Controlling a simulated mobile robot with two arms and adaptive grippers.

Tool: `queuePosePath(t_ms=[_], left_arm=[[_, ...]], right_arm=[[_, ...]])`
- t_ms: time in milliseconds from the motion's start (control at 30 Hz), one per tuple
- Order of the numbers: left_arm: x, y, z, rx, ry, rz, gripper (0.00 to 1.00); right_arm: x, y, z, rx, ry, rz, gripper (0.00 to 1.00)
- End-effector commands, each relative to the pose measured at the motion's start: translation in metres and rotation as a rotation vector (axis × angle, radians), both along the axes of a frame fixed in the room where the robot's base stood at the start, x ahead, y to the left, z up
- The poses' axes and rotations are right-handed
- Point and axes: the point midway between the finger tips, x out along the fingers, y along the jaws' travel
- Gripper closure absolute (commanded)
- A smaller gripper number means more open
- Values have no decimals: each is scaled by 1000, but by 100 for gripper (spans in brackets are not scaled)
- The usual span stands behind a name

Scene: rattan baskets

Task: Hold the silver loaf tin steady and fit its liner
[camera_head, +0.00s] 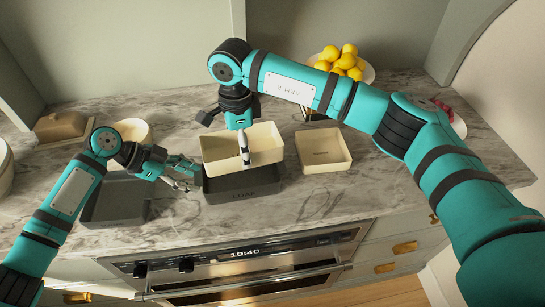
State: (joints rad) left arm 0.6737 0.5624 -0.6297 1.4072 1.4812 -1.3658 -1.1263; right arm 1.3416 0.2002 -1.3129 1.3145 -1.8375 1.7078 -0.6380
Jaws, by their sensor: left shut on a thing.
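My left gripper (188,175) is at the tin's left end, shut on the tin; the contact is small in view. My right gripper (244,150) reaches down over the liner from behind, its dark-tipped finger against the liner's pale inside. Whether its jaws are closed on the liner is unclear.
A small cream square tray (323,165) stands just right of the tin. A dark grey tray (115,216) lies left, under my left arm. A bowl of lemons (367,74), a covered butter dish (60,125) and a cream bowl (133,130) stand farther back. Front-right marble is clear.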

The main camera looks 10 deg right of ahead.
Motion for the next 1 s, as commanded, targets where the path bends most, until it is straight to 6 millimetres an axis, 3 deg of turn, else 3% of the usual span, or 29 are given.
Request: queuePosePath(t_ms=[133, 533, 1000], left_arm=[[0, 0, -1, 0, 1, -1, 79], [-1, 0, -1, 0, 1, -1, 79], [-1, 0, -1, 0, 1, -1, 79]], right_arm=[[6, 10, 2, -7, -4, -82, 23], [7, 11, 3, -10, -5, -94, 23], [7, 11, -36, -10, -2, -94, 24]])
